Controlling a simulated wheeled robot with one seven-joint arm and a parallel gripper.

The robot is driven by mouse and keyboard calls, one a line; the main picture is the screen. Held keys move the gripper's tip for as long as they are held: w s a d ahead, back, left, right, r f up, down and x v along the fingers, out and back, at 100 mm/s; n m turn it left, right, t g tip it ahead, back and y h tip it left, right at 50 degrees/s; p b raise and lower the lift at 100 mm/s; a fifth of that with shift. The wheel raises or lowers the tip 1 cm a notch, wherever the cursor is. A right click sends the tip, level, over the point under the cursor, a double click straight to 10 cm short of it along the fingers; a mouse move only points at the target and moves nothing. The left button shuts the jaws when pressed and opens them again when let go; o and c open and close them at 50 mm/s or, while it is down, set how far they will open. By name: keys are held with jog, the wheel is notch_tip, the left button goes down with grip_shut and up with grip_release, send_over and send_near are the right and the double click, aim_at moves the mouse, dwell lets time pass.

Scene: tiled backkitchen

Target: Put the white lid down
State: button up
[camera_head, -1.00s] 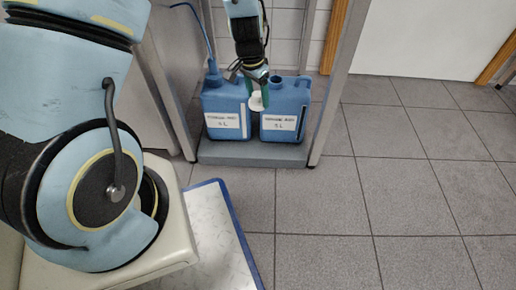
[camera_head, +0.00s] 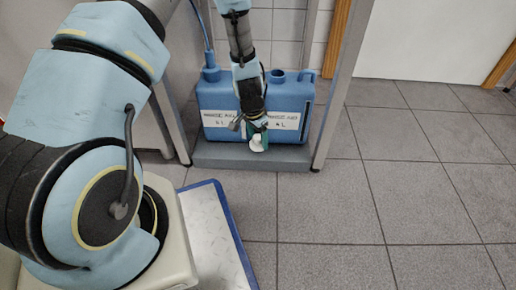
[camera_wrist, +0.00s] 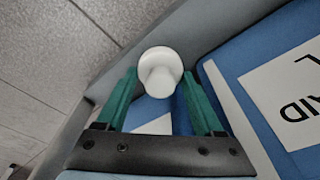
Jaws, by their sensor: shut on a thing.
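The white lid (camera_wrist: 160,72) is round with a narrower knob. My gripper (camera_wrist: 160,92) has its two green fingers on either side of it, and I hold it at the fingertips. In the head view my gripper (camera_head: 255,138) hangs in front of the blue canisters, low near the front of the grey shelf. The lid (camera_head: 257,147) shows as a small white spot below the fingers there. The gap between the lid and the shelf is hard to judge.
Two blue canisters with white labels, a left one (camera_head: 217,105) and a right one (camera_head: 300,97), stand on a low grey shelf (camera_head: 215,157) between metal legs. The right one's top opening is uncovered. Tiled floor (camera_head: 400,190) in front and right is clear.

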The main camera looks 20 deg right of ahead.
aim_at(258, 146)
jog(key=shift+f+b, duration=0.8)
jog(key=shift+f, duration=1.1)
jog(key=shift+f, duration=0.1)
jog(key=o, duration=1)
jog(key=shift+o, duration=0.2)
